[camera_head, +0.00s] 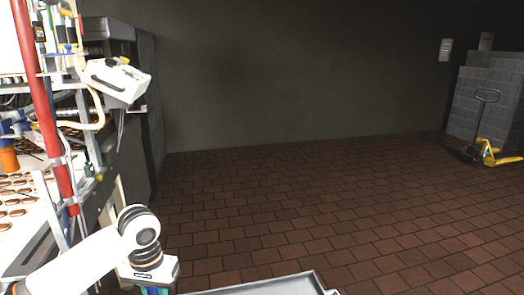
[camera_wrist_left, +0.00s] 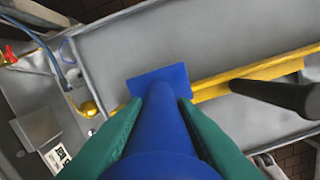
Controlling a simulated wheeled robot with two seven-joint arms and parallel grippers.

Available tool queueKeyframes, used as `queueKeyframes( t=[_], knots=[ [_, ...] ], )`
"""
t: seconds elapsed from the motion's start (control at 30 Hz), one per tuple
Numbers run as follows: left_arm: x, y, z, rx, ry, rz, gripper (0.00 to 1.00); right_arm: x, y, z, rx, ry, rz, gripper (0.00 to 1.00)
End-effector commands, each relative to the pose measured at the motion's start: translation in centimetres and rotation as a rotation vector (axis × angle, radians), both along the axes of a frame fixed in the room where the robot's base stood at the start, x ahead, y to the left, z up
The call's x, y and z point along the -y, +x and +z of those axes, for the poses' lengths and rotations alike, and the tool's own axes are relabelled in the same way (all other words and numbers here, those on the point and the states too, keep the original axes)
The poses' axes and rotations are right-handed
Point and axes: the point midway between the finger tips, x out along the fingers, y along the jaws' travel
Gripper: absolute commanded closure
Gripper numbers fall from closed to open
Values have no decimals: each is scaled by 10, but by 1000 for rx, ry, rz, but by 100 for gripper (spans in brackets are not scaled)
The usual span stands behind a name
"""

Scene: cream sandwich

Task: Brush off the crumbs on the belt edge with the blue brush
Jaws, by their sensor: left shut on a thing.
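My left gripper (camera_head: 155,291) is at the bottom edge of the head view, its fingertips mostly cut off. In the left wrist view its two green fingers (camera_wrist_left: 160,122) are shut on the blue brush (camera_wrist_left: 160,85). The brush's thick handle runs between the fingers and its flat blue head points away, over a grey metal surface. I cannot tell whether the head touches anything. The white belt (camera_head: 28,222) with rows of brown biscuits is at the left of the head view, to the left of my gripper. No crumbs can be made out. My right gripper is not in view.
A grey metal tray (camera_head: 300,284) shows at the bottom of the head view. In the wrist view, a yellow bar (camera_wrist_left: 225,82) and a dark rod (camera_wrist_left: 280,97) cross the grey surface. A red post (camera_head: 45,110) stands beside the belt. A yellow pallet truck (camera_head: 490,155) stands far right; the tiled floor between is clear.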

Motion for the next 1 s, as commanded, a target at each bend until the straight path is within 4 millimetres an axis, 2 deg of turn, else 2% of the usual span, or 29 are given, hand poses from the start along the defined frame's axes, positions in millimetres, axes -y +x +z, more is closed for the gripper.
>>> queueKeyframes(
  t=[0.03, 0.2, 0.3, 0.4, 0.6, 1.0],
  knots=[
    [8, -18, -3, 1, 2, 2, 99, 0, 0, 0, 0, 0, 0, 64],
    [30, -76, -10, -5, -3, 33, 99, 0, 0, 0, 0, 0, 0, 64],
    [39, -104, -13, -12, -8, 47, 99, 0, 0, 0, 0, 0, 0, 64],
    [44, -124, -14, -18, -12, 58, 99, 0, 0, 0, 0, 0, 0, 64],
    [47, -139, -14, -22, -15, 69, 99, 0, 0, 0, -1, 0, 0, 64],
    [47, -139, -15, -22, -15, 68, 99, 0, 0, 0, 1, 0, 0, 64]
  ],
)
